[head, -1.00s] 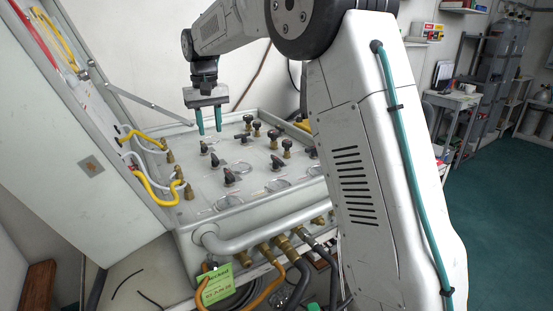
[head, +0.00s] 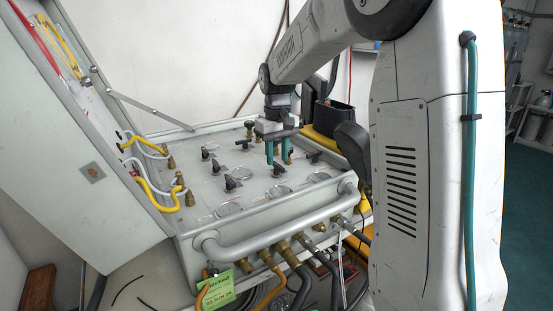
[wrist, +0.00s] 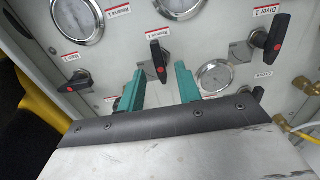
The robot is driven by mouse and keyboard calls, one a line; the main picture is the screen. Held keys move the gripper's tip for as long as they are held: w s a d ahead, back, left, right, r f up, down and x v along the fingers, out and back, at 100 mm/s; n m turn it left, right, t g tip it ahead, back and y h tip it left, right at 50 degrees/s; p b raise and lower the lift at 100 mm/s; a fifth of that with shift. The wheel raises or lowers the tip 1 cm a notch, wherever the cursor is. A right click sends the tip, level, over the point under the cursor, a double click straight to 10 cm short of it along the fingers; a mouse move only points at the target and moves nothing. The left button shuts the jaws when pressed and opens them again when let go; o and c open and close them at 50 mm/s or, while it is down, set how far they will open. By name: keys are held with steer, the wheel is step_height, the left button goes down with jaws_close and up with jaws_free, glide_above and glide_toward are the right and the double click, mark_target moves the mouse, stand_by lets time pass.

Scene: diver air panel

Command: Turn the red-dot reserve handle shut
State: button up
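The grey air panel (head: 255,205) carries several black handles. In the wrist view a black handle with a red dot (wrist: 156,56) shows between and just beyond my fingertips, under a small label that seems to read Reserve. Another red-dot handle (wrist: 273,36) is at the upper right, by a label like Diver 1. A third, apparently also dotted, handle (wrist: 76,82) is at the left. My gripper (head: 278,162) is over the panel's right half, its teal fingers pointing down. It shows open and empty in the wrist view (wrist: 160,74); contact with the handle cannot be told.
Round gauges (wrist: 78,18) sit among the handles. A part-hidden handle (wrist: 257,93) is right of my fingers. The open lid (head: 65,130), its stay bar and yellow and white hoses stand left. A thick grey rail (head: 280,228) runs along the front. A black bin (head: 332,116) is behind.

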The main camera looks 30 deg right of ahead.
steer(key=shift+f, duration=0.8)
jaws_close()
